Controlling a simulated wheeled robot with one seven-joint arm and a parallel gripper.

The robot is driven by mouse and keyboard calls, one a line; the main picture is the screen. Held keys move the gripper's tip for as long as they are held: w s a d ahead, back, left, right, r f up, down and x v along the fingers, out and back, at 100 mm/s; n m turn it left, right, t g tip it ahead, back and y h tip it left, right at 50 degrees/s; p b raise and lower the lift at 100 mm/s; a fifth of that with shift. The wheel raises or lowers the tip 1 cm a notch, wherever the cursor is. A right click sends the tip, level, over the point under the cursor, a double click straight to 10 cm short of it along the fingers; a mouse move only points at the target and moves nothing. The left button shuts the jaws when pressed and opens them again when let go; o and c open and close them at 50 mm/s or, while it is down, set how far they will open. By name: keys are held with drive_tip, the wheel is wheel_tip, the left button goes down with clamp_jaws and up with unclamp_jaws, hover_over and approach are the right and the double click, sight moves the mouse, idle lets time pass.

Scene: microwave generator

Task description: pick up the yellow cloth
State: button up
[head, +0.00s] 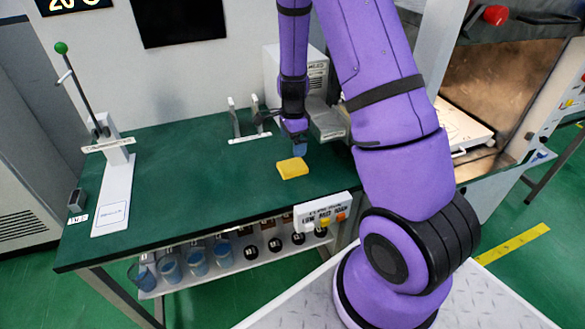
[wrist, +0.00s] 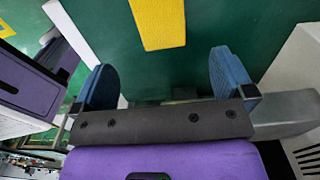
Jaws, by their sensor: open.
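The yellow cloth (head: 292,168) is a small flat folded block lying on the green table, near its front edge, in the head view. In the wrist view the yellow cloth (wrist: 158,22) shows at the top centre, beyond the fingertips and between their lines. My gripper (head: 299,148) hangs just behind and above the cloth in the head view. In the wrist view my gripper (wrist: 162,80) has its two blue fingers wide apart with nothing between them. The cloth appears apart from the fingers.
The green table (head: 215,180) has free room left of the cloth. A white control box (head: 322,212) with buttons sits at the front edge. A lever stand (head: 115,185) is at left. Blue cups (head: 196,260) stand on a lower shelf. An open chamber (head: 495,90) is at right.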

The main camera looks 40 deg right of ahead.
sight(293, 165)
wheel_tip(293, 165, down, 10)
idle(0.6)
drive_tip(key=shift+c, duration=0.2)
drive_tip(key=c, duration=0.9)
